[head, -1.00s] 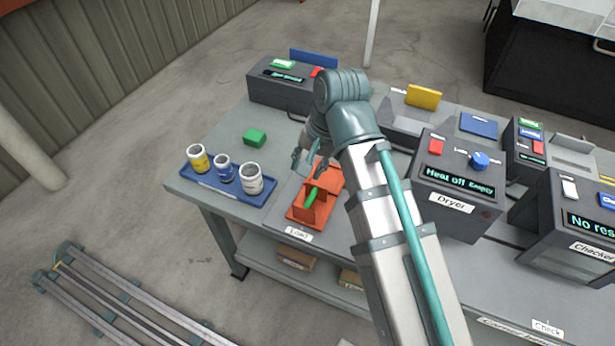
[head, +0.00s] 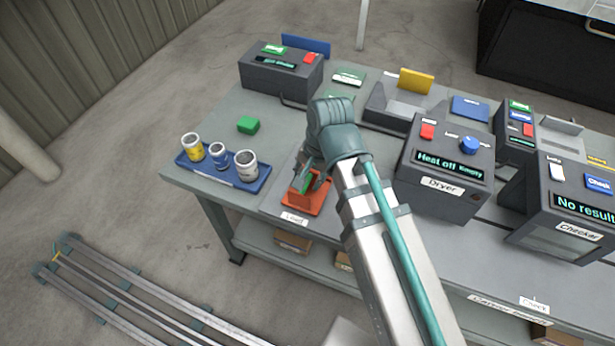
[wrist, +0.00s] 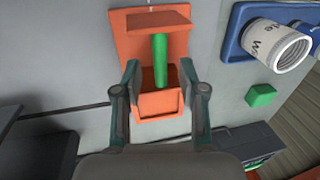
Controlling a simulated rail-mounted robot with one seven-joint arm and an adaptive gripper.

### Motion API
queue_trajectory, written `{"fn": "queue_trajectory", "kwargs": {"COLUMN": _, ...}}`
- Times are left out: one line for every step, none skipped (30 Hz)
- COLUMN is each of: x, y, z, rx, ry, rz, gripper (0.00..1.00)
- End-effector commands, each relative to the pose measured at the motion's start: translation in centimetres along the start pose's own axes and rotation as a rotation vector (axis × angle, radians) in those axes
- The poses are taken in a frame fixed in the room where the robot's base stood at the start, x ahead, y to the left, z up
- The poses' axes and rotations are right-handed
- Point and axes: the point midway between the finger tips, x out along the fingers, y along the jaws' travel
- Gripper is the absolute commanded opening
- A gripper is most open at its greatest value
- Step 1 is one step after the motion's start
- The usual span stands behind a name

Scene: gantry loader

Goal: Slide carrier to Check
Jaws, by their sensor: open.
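The orange carrier (head: 316,205) sits on the bench at the Load label (head: 294,218), with a green bar inside it. It also shows in the wrist view (wrist: 118,40), where the green bar (wrist: 160,60) stands out in its middle. My gripper (head: 311,172) is over the carrier; in the wrist view its two fingers (wrist: 163,82) are open, one on each side of the carrier's near part and the bar's lower end. I cannot tell whether they touch it. The Check label (head: 534,304) is at the bench's front edge on the right.
The dryer (head: 440,200) and the checker (head: 570,237) stand to the right of the carrier. A blue tray (head: 212,178) with three cans is to the left, near a green block (head: 248,124). Bare bench runs along the front edge toward Check.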

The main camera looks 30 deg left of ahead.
Motion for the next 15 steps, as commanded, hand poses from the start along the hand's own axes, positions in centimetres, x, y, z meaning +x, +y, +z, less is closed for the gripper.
{"fn": "queue_trajectory", "kwargs": {"x": 0.37, "y": 0.02, "z": 0.05, "rx": 0.000, "ry": -0.001, "rz": 0.001, "gripper": 0.41}}
{"fn": "queue_trajectory", "kwargs": {"x": 0.53, "y": 0.01, "z": 0.04, "rx": 0.000, "ry": -0.001, "rz": 0.001, "gripper": 0.41}}
{"fn": "queue_trajectory", "kwargs": {"x": 0.70, "y": 0.00, "z": 0.03, "rx": -0.001, "ry": 0.000, "rz": 0.000, "gripper": 0.41}}
{"fn": "queue_trajectory", "kwargs": {"x": 0.80, "y": 0.00, "z": 0.03, "rx": -0.001, "ry": 0.000, "rz": 0.000, "gripper": 0.41}}
{"fn": "queue_trajectory", "kwargs": {"x": 0.89, "y": -0.01, "z": 0.03, "rx": -0.001, "ry": 0.001, "rz": 0.000, "gripper": 0.41}}
{"fn": "queue_trajectory", "kwargs": {"x": 0.98, "y": -0.01, "z": 0.02, "rx": -0.001, "ry": 0.001, "rz": 0.000, "gripper": 0.41}}
{"fn": "queue_trajectory", "kwargs": {"x": 1.02, "y": -0.01, "z": 0.02, "rx": -0.001, "ry": 0.001, "rz": 0.000, "gripper": 0.41}}
{"fn": "queue_trajectory", "kwargs": {"x": 1.04, "y": -0.01, "z": 0.02, "rx": -0.001, "ry": 0.001, "rz": 0.000, "gripper": 0.41}}
{"fn": "queue_trajectory", "kwargs": {"x": 1.06, "y": -0.01, "z": 0.02, "rx": -0.001, "ry": 0.001, "rz": 0.000, "gripper": 0.41}}
{"fn": "queue_trajectory", "kwargs": {"x": 1.06, "y": -0.02, "z": 0.02, "rx": -0.001, "ry": 0.001, "rz": -0.001, "gripper": 0.41}}
{"fn": "queue_trajectory", "kwargs": {"x": 1.06, "y": -0.01, "z": 0.01, "rx": -0.001, "ry": 0.001, "rz": -0.001, "gripper": 0.41}}
{"fn": "queue_trajectory", "kwargs": {"x": 1.05, "y": -0.02, "z": 0.01, "rx": -0.001, "ry": 0.001, "rz": -0.001, "gripper": 0.41}}
{"fn": "queue_trajectory", "kwargs": {"x": 1.05, "y": -0.01, "z": 0.02, "rx": -0.001, "ry": 0.001, "rz": -0.001, "gripper": 0.41}}
{"fn": "queue_trajectory", "kwargs": {"x": 1.04, "y": -0.01, "z": 0.02, "rx": -0.001, "ry": 0.001, "rz": -0.001, "gripper": 0.41}}
{"fn": "queue_trajectory", "kwargs": {"x": 1.04, "y": -0.01, "z": 0.02, "rx": -0.001, "ry": 0.001, "rz": -0.001, "gripper": 0.36}}
